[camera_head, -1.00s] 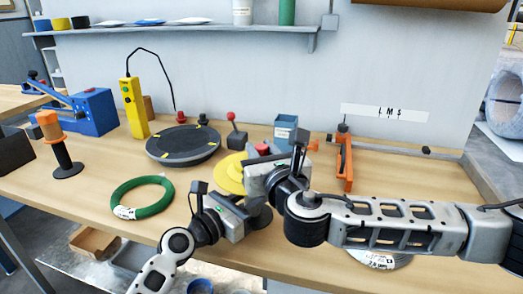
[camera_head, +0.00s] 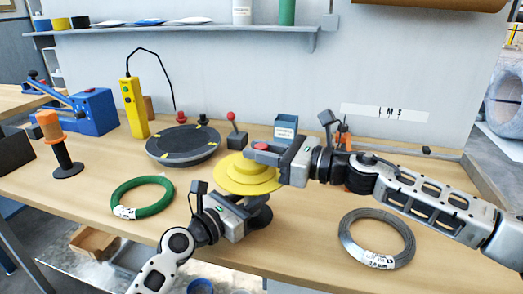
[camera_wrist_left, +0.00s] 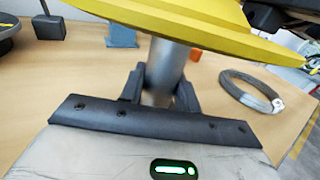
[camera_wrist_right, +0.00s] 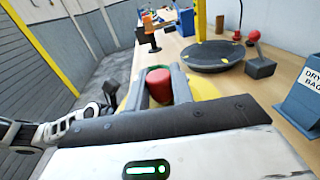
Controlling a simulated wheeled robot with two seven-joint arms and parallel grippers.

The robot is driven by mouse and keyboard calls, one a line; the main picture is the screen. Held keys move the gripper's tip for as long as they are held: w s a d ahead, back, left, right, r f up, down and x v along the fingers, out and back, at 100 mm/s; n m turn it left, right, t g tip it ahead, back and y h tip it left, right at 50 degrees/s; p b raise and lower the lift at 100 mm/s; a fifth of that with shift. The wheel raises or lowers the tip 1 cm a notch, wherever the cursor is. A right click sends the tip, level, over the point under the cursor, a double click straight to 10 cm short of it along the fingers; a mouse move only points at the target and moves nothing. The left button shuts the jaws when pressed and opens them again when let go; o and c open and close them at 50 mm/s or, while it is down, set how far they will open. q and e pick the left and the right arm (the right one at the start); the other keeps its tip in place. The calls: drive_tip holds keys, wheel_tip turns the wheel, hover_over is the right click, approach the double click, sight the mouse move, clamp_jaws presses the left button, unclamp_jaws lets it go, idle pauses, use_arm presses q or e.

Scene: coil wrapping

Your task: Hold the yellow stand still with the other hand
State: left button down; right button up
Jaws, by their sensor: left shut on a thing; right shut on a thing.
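The yellow stand (camera_head: 240,180) has stacked yellow discs, a red knob (camera_head: 262,147) on top and a grey post (camera_wrist_left: 164,66) below. It stands near the middle of the bench. My left gripper (camera_wrist_left: 160,82) is shut on the post, under the yellow disc, with a dark finger on each side. My right gripper (camera_wrist_right: 160,85) is shut on the red knob, which shows between its fingers in the right wrist view (camera_wrist_right: 159,82). The right gripper hides part of the discs in the head view, and the left gripper hides the lower post.
A green coil (camera_head: 142,198) lies left of the stand and a grey wire coil (camera_head: 376,238) lies right. Behind are a dark turntable (camera_head: 183,145), a red-knobbed lever block (camera_head: 236,137) and a blue box (camera_head: 286,127). Bare wood lies between the green coil and the turntable.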

use_arm(q)
drive_tip(key=shift+d, duration=0.1)
use_arm(e)
drive_tip(key=n+g, duration=0.2)
drive_tip(key=g, duration=0.1)
drive_tip(key=n+g+y, duration=0.1)
drive_tip(key=n+g, duration=0.2)
drive_tip(key=g, duration=0.1)
drive_tip(key=shift+w+r+g+y, duration=0.15)
drive_tip(key=shift+g+y, duration=0.15)
drive_tip(key=shift+n+g, duration=1)
drive_tip(key=shift+g, duration=0.6)
use_arm(q)
drive_tip(key=shift+f, duration=0.1)
use_arm(e)
drive_tip(key=shift+s+g, duration=0.2)
drive_tip(key=shift+g, duration=0.1)
drive_tip(key=o, duration=0.9)
drive_tip(key=shift+o, duration=0.2)
drive_tip(key=v, duration=0.7)
drive_tip(key=shift+d, duration=0.25)
